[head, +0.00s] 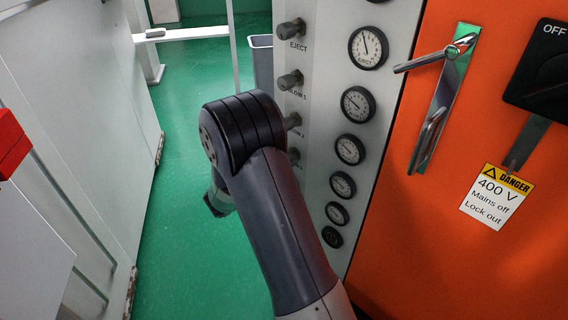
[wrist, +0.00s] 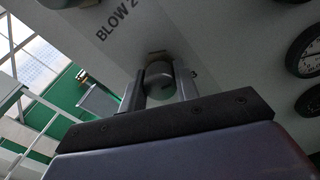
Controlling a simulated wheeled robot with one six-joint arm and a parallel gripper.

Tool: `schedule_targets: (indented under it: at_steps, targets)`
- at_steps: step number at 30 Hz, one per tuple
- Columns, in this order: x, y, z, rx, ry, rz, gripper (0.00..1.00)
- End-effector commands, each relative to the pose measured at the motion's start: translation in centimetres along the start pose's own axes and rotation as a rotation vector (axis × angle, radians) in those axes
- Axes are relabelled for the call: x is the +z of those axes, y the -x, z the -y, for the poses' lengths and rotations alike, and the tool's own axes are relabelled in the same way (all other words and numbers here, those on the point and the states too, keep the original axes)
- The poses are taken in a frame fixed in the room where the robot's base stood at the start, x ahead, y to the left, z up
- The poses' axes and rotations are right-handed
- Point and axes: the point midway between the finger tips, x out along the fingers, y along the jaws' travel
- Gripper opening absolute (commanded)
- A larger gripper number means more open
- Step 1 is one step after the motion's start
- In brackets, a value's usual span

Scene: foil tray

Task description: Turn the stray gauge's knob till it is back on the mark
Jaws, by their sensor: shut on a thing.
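A column of round gauges runs down the grey panel in the head view. The needle of the top gauge (head: 368,47) points nearly straight up. The second gauge (head: 357,103) and third gauge (head: 350,149) seem to have needles leaning to the upper left; lower needles are too small to read surely. My gripper (wrist: 160,88) is shut on a grey knob (wrist: 158,70) just below the "BLOW 2" label in the wrist view. A "3" shows beside that knob.
The EJECT knob (head: 290,30), BLOW 1 knob (head: 290,80) and BLOW 2 knob (head: 292,121) stick out above. An orange cabinet (head: 480,240) with a lever handle (head: 435,60) stands at right. Green floor (head: 185,240) lies open at left, beside a pale cabinet.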

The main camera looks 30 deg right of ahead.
Motion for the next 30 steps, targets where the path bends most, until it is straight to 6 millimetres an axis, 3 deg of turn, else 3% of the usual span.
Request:
schedule_targets:
  at_steps: [15, 16, 23, 30]
  targets:
    - [-0.07, 0.04, 0.06, 0.000, -0.019, -0.002, 0.07]
    - [-0.07, 0.04, 0.06, -0.001, -0.019, -0.002, 0.32]
    - [-0.04, 0.02, 0.04, 0.000, -0.019, -0.001, 0.51]
    - [0.00, 0.07, 0.00, 0.000, -0.020, -0.001, 0.52]
